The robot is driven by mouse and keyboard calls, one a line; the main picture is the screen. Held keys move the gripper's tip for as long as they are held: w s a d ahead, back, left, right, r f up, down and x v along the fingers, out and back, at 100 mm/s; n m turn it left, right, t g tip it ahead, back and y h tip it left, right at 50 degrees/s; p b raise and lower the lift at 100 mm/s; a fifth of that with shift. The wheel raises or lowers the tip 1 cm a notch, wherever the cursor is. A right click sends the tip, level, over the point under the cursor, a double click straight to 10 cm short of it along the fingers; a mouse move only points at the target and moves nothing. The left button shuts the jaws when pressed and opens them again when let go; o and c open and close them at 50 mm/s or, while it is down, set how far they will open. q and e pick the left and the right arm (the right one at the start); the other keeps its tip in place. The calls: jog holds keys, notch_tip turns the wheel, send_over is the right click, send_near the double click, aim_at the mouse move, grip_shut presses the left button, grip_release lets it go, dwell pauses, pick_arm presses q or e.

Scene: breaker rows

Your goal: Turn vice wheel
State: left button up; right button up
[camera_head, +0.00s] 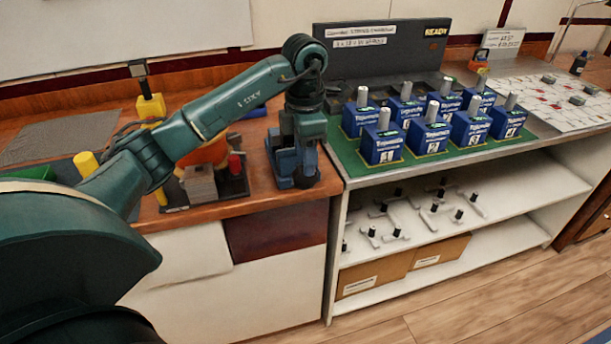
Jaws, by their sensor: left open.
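A blue vice-like body (284,164) stands at the right end of the wooden bench, close to its front edge. A small dark round part shows low at its front right; I cannot tell whether it is the wheel. My left arm reaches in from the left, bends over at the wrist and points down. My left gripper (308,136) is at the top right of the blue body, open. Its fingers blend into the blue body, so I cannot tell whether they touch it. My right gripper is out of view.
White handles and cardboard boxes (372,272) fill the shelves below.

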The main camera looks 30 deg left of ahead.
aim_at(305, 178)
pick_arm(q)
jog(key=shift+f, duration=2.8)
jog(key=shift+c, duration=0.4)
jog(key=c, duration=0.9)
